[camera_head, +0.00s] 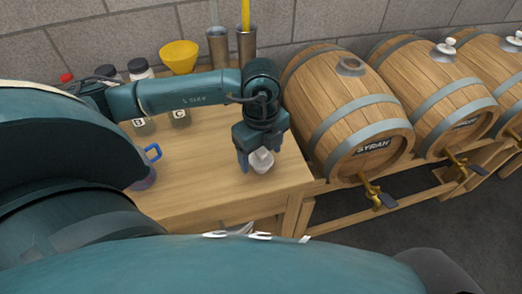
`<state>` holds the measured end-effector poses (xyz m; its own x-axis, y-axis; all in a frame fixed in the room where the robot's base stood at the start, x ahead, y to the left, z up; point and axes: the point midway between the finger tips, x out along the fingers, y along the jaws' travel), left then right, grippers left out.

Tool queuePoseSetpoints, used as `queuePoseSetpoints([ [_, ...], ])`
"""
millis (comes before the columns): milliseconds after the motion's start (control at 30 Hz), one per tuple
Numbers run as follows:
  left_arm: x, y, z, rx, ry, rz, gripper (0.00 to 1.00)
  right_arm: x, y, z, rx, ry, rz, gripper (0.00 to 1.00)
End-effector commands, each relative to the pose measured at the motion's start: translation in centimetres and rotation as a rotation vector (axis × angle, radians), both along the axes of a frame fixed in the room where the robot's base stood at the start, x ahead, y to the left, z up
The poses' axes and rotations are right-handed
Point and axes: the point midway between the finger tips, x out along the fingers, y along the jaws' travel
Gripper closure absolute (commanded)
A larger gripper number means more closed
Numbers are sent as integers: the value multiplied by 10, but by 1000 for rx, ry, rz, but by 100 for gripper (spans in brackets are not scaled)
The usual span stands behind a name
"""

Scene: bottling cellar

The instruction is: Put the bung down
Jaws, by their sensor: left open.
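The white bung (262,162) is at the right part of the wooden table (205,190), close under my left gripper (257,156). The left gripper is open and points down, with its fingers around or just above the bung. The bung appears to stand on the tabletop, but its base and any contact with the fingers are hard to make out. The barrel marked SYRAH (345,110) stands right of the table, and its top hole (350,66) shows no bung. My right gripper is not in view.
Bottles (140,70), a yellow funnel (179,56) and metal cylinders (246,45) stand at the table's back. A blue-handled jug (148,168) is at the left, partly hidden by my arm. More barrels (435,85) with white bungs (446,47) stand at right. The front tabletop is clear.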

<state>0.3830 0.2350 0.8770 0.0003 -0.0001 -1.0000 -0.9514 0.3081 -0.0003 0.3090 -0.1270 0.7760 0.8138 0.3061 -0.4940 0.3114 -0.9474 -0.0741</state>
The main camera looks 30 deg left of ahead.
Motion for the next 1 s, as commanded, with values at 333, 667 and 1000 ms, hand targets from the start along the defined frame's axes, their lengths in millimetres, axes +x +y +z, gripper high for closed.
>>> queuePoseSetpoints([
  [333, 1, 0, 53, -1, -6, -2, 27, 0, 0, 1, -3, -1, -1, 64],
  [667, 1, 0, 113, -1, -4, -1, 27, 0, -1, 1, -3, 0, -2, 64],
  [1000, 0, 0, 123, 0, 0, 0, 27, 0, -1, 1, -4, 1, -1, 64],
])
